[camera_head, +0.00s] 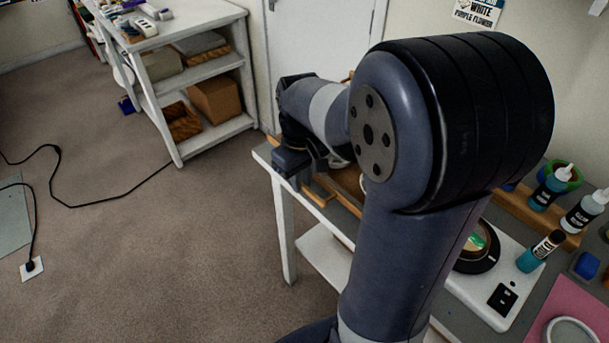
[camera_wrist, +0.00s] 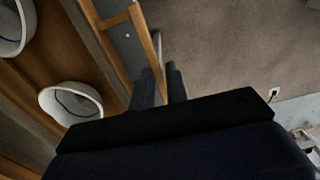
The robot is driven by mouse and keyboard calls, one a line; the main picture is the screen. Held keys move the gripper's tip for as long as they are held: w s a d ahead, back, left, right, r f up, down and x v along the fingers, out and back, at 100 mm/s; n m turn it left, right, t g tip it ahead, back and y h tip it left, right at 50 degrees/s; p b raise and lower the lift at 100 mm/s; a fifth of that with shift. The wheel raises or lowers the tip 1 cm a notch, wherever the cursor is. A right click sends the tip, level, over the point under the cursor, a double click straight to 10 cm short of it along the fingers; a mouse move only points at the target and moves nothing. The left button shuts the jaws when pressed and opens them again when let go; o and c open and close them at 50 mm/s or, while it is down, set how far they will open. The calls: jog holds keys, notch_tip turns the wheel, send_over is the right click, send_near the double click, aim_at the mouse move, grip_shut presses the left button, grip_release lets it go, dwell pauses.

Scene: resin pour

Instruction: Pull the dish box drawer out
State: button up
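The dish box is a brown wooden box on the white table. The wrist view shows its inside (camera_wrist: 60,65) with white round dishes (camera_wrist: 72,102) in it. A light wooden strip (camera_wrist: 151,50), seemingly part of the drawer's front or handle, runs down to my fingers. My gripper (camera_wrist: 160,86) has one finger on each side of this strip, with a narrow gap. I cannot tell whether the fingers press on it. In the head view my gripper (camera_head: 292,165) is at the table's far left corner, and my arm hides most of the box.
Bottles (camera_head: 552,188), a round black dish on a white device (camera_head: 450,285) and a pink mat (camera_head: 560,310) are on the table's right part. A white shelf unit (camera_head: 215,140) stands behind.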

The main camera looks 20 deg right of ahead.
jog(key=o, duration=0.4)
jog(key=shift+a, duration=0.15)
notch_tip(320, 180, up, 11)
jog(key=shift+f, duration=0.1)
dwell(0.4)
